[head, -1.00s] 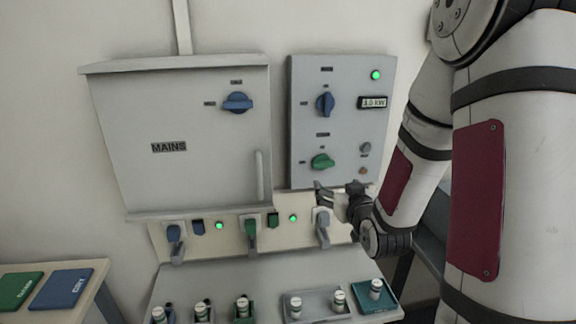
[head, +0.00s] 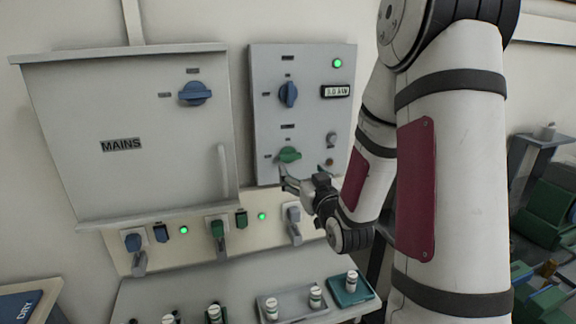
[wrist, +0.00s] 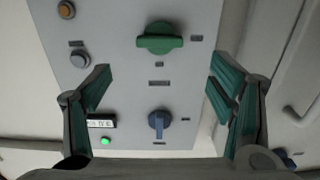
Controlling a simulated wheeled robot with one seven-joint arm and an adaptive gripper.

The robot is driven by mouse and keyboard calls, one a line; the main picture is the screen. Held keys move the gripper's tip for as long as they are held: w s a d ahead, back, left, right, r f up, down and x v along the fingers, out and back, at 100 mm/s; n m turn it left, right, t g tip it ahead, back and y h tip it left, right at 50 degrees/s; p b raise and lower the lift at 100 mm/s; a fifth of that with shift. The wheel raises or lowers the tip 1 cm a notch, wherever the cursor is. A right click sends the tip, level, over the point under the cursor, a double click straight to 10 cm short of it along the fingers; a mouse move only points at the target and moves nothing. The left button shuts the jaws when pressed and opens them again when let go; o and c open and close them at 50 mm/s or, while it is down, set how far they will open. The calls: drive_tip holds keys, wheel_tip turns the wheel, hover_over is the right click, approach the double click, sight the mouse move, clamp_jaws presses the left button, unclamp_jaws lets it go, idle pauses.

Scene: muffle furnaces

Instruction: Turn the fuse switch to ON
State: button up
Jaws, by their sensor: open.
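Which switch is the fuse switch I cannot tell, as the small labels are unreadable. The right-hand grey panel (head: 262,120) has a blue rotary knob (head: 289,94) with its grip upright and a green rotary knob (head: 289,155) below it with its grip roughly level. My gripper (head: 290,181) is just below the green knob in the head view. In the wrist view my gripper (wrist: 160,80) is open and empty, its two fingers apart. There the green knob (wrist: 160,40) lies ahead between and beyond the fingertips, and the blue knob (wrist: 159,122) shows lower, between the fingers. No contact is visible.
The MAINS box (head: 121,175) with another blue knob (head: 195,93) and a handle (head: 223,168) is left of the panel. Below are lever switches, including a grey one (head: 293,214) near my gripper, and a shelf with small jars in trays (head: 262,314).

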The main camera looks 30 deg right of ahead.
sight(291, 157)
drive_tip(key=b+x, duration=0.2)
drive_tip(key=x, duration=0.7)
drive_tip(key=shift+w+d+f, duration=0.1)
drive_tip(key=shift+w, duration=0.25)
drive_tip(key=c, duration=1.1)
